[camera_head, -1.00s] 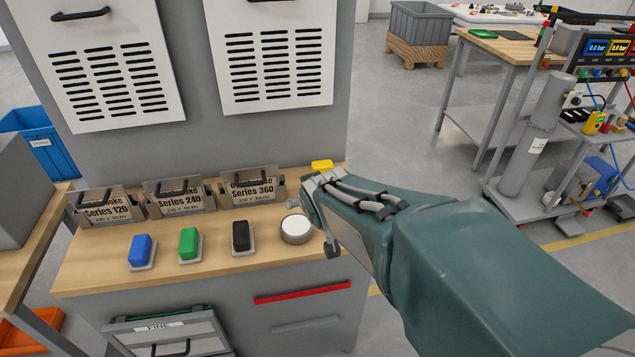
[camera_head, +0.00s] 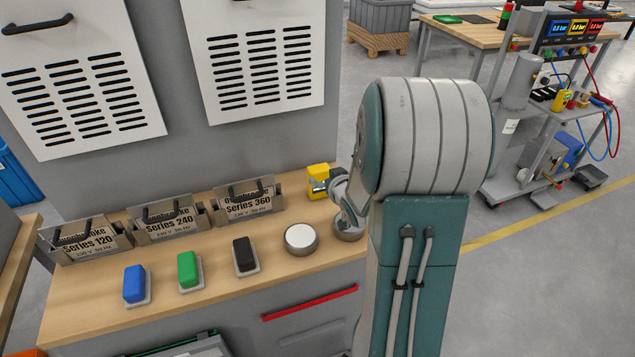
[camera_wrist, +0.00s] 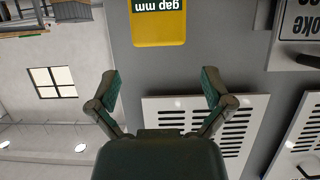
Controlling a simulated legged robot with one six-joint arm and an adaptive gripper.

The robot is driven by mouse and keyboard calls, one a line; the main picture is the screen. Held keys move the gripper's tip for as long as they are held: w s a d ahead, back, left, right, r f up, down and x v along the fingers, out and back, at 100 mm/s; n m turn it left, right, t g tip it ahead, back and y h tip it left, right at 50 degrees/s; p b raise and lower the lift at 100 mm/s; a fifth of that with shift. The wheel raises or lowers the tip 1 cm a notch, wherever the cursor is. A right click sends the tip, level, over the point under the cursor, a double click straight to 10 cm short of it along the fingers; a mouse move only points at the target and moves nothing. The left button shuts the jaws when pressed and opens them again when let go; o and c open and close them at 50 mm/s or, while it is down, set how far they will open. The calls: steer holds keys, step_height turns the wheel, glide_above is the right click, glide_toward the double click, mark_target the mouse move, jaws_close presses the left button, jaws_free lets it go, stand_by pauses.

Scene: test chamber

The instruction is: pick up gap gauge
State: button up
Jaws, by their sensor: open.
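The gap gauge (camera_head: 318,178) is a yellow block standing at the back right of the wooden bench top. In the wrist view the gauge (camera_wrist: 158,30) shows upside down, with a green label reading "gap mm". My gripper (camera_wrist: 160,88) is open and empty, its two fingers spread apart. The gauge lies beyond the fingertips, between their lines and apart from them. In the head view my arm hides most of the gripper, which is just right of the gauge.
A white round button (camera_head: 301,238) and black (camera_head: 244,254), green (camera_head: 188,268) and blue (camera_head: 134,284) blocks stand along the bench front. Labelled boxes, including Series 360 (camera_head: 249,204), line the back. A grey cabinet with vented white doors (camera_head: 262,60) rises behind.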

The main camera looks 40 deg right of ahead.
mark_target(320, 169)
steer(key=x, duration=0.7)
steer(key=shift+w, duration=0.1)
steer(key=c, duration=1)
